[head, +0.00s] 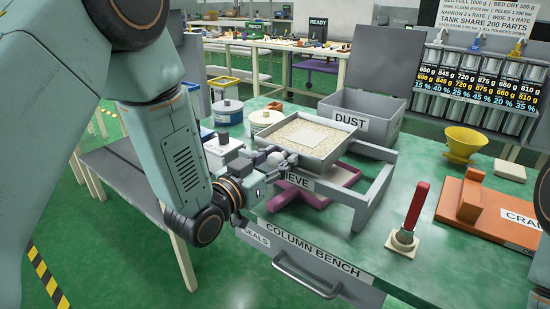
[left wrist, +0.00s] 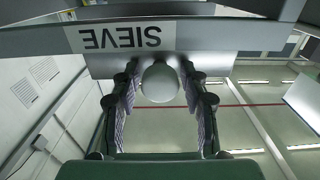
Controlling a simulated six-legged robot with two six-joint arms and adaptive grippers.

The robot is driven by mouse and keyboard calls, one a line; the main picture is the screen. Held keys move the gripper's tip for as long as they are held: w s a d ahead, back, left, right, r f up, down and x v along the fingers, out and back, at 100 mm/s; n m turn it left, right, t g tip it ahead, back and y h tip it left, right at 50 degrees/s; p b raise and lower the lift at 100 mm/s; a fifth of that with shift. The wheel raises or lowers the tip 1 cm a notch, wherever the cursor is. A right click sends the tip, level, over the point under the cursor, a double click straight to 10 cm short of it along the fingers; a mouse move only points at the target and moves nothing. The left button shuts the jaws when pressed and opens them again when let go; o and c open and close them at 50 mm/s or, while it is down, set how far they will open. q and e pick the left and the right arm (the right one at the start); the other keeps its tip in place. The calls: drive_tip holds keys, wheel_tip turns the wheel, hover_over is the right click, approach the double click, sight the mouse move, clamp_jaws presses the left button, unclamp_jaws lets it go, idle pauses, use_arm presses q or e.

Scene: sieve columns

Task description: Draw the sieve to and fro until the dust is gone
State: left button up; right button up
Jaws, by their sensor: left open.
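The sieve (head: 346,150) is a shallow grey square pan holding pale grains, with a lighter square patch in the middle. It sits on a grey frame (head: 372,193) labelled SIEVE on the bench. My left gripper (head: 279,158) is at the sieve's near left side. In the left wrist view my left gripper (left wrist: 160,88) is open, its fingers on either side of a pale round knob (left wrist: 160,82) below the upside-down SIEVE label. I cannot tell whether they touch it. My right gripper is out of view.
A grey DUST bin (head: 392,122) stands behind the sieve. Lidded tubs (head: 228,110) stand at left. A red-handled tool (head: 416,207), a yellow funnel (head: 463,141) and an orange board (head: 490,212) are at right. Bare green bench lies between the frame and these.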

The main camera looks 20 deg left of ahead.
use_arm(q)
drive_tip(key=shift+o, duration=0.6)
drive_tip(key=shift+r, duration=0.1)
drive_tip(key=shift+s, duration=0.1)
drive_tip(key=v, duration=1.1)
drive_tip(key=shift+s+a, duration=0.15)
drive_tip(key=shift+s, duration=0.2)
